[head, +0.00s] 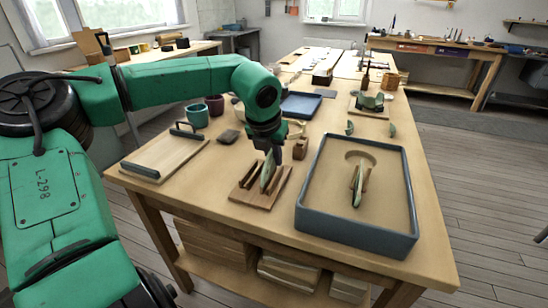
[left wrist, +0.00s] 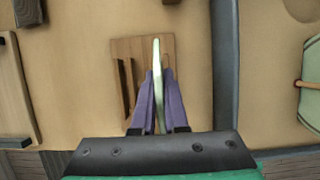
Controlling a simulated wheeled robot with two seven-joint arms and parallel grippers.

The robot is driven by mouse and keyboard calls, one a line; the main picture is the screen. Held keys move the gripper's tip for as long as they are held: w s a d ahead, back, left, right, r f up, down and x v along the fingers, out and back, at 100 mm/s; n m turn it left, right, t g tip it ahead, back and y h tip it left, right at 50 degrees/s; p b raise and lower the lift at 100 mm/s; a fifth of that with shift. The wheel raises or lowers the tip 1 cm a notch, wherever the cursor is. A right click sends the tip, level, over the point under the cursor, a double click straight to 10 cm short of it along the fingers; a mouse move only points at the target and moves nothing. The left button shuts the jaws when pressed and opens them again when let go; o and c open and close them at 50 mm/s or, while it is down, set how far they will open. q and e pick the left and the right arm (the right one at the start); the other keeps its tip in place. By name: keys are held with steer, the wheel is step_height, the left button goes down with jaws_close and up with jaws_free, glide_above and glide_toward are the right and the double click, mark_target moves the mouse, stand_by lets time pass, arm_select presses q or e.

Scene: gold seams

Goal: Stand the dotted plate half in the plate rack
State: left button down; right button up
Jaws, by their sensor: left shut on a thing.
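A pale green plate half (head: 267,171), seen nearly edge-on, stands upright at the wooden plate rack (head: 247,196). Its dots cannot be made out. My left gripper (head: 266,152) is above the rack, pointing down, shut on the plate half's upper part. In the left wrist view, the plate half (left wrist: 157,62) shows as a thin edge between the purple fingers (left wrist: 158,105), over the rack (left wrist: 140,48). My right gripper is not in view.
A wooden board (head: 165,157) lies at left. Two cups (head: 197,116), a dark block (head: 229,136) and a small wooden block (head: 300,148) stand nearby. Bare tabletop lies left of the rack.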

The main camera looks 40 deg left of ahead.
arm_select(q)
steer(key=shift+f, duration=0.1)
steer(key=shift+b, duration=0.4)
stand_by(0.4)
steer(key=shift+f, duration=0.2)
stand_by(0.3)
steer(key=shift+f+b, duration=0.15)
steer(key=shift+b, duration=0.35)
steer(key=shift+b, duration=0.4)
stand_by(1.0)
steer(key=shift+f+b, duration=0.5)
steer(key=shift+b, duration=0.1)
stand_by(0.9)
